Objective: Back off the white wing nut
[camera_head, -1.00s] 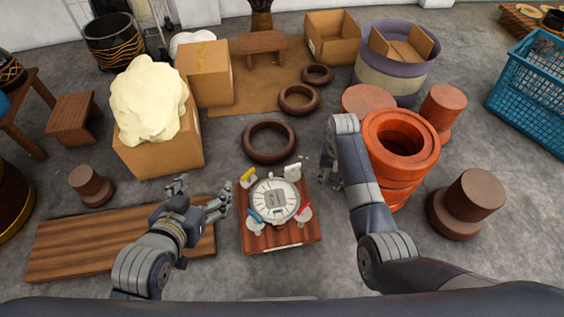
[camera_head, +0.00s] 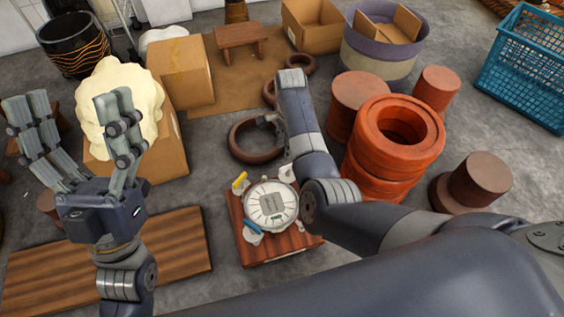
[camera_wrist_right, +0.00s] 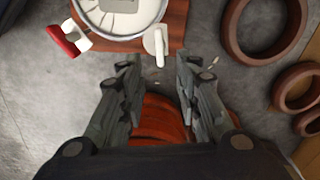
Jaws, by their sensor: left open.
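A round white drum head with a metal rim (camera_head: 270,203) lies on a reddish wooden board (camera_head: 262,247). The white wing nut (camera_wrist_right: 156,40) stands at its edge in the right wrist view; it is partly behind my right arm in the head view (camera_head: 286,173). My right gripper (camera_wrist_right: 158,64) is open and empty, its fingertips just short of the white wing nut and apart from it. My left gripper (camera_head: 68,103) is raised, open and empty, to the left of the board. The yellow wing nut (camera_head: 240,181), blue one (camera_head: 252,227) and red one (camera_wrist_right: 64,38) sit around the rim.
Dark rings (camera_head: 250,148) lie on the floor behind the board. Stacked orange rings (camera_head: 380,170) stand right of my right arm. A wooden plank (camera_head: 150,245) lies at left, and a cardboard box with a cream lump (camera_head: 135,80) stands behind it.

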